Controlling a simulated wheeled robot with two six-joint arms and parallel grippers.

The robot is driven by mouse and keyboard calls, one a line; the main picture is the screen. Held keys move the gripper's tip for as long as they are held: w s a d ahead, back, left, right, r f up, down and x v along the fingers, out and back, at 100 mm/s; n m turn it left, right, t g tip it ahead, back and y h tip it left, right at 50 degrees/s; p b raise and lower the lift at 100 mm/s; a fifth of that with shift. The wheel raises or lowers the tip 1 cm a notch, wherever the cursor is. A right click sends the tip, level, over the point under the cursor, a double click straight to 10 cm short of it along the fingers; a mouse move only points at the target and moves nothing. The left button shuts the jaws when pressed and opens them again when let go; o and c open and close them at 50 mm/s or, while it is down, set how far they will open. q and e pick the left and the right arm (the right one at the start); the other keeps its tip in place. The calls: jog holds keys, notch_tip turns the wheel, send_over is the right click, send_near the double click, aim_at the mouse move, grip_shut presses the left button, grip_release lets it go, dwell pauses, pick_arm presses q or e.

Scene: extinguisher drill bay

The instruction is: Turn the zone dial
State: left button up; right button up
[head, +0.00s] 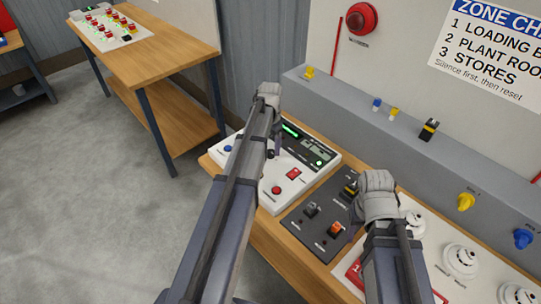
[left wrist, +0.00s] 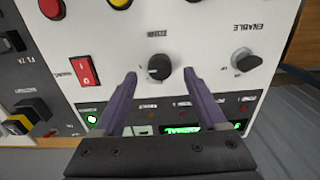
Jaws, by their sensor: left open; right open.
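The zone dial (left wrist: 158,68) is a round black knob with a pale pointer mark on the white control panel (left wrist: 215,25). In the left wrist view my left gripper (left wrist: 159,76) is open, with one purple finger on each side of the dial. I cannot tell whether the fingers touch it. In the head view my left gripper (head: 275,147) hangs over the white panel (head: 322,166), and my arm hides the dial. My right gripper (head: 356,208) is over the dark switch panel (head: 297,221), its fingers mostly hidden by the wrist.
A grey knob marked ENABLE (left wrist: 246,60) and a red rocker switch (left wrist: 85,72) flank the dial. Smoke detectors (head: 460,261) stand at the right of the bench. A grey ledge (head: 330,100) with small knobs runs behind. Another wooden table (head: 160,55) stands at back left.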

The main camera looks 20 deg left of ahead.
aim_at(271, 154)
pick_arm(q)
jog(key=shift+f+b, duration=0.9)
jog(key=shift+f, duration=0.5)
pick_arm(e)
jog(key=shift+f, duration=1.35)
pick_arm(q)
grip_shut()
